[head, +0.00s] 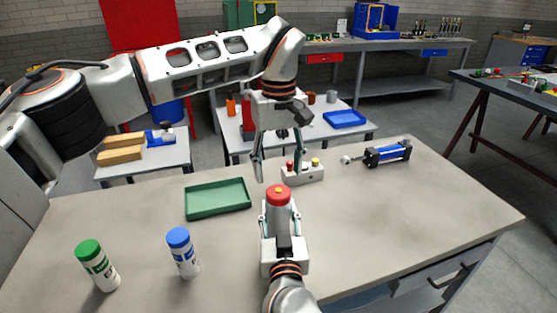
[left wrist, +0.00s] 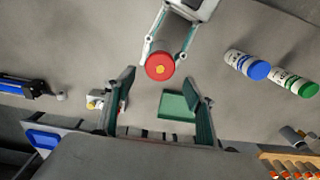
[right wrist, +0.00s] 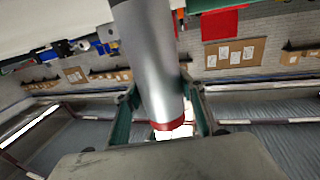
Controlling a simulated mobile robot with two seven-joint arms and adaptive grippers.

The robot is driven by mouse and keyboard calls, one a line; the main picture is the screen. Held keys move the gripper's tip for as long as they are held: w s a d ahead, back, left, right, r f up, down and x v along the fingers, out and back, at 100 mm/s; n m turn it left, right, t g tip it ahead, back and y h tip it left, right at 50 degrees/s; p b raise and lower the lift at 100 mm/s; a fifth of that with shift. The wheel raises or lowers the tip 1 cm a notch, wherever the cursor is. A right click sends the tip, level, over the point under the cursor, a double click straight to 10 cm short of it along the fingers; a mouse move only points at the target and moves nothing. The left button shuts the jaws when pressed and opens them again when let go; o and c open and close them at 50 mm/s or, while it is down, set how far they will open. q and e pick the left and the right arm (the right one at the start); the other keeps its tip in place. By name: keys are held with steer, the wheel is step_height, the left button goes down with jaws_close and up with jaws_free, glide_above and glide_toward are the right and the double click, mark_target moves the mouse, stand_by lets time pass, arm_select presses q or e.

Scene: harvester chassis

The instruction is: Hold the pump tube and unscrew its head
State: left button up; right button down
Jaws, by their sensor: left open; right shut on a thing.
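The pump tube (right wrist: 150,65) is a grey metal cylinder, seen large in the right wrist view. Its red head (head: 278,194) with a small yellow centre faces up in the head view, and the red head also shows in the left wrist view (left wrist: 160,66). My right gripper (head: 282,222) is shut on the tube below the head and holds it upright. My left gripper (head: 274,172) is open and empty, pointing down above and just behind the red head. In the left wrist view its fingers (left wrist: 160,100) are spread apart, with the head beyond them and not between them.
A green tray (head: 218,212) lies left of the tube on the table. A blue-capped bottle (head: 183,254) and a green-capped bottle (head: 98,267) stand at the front left. A button box (head: 303,174) and a blue cylinder unit (head: 388,153) are behind right. The right tabletop is clear.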

mark_target(278, 190)
arm_select(q)
steer(key=shift+f, duration=3.15)
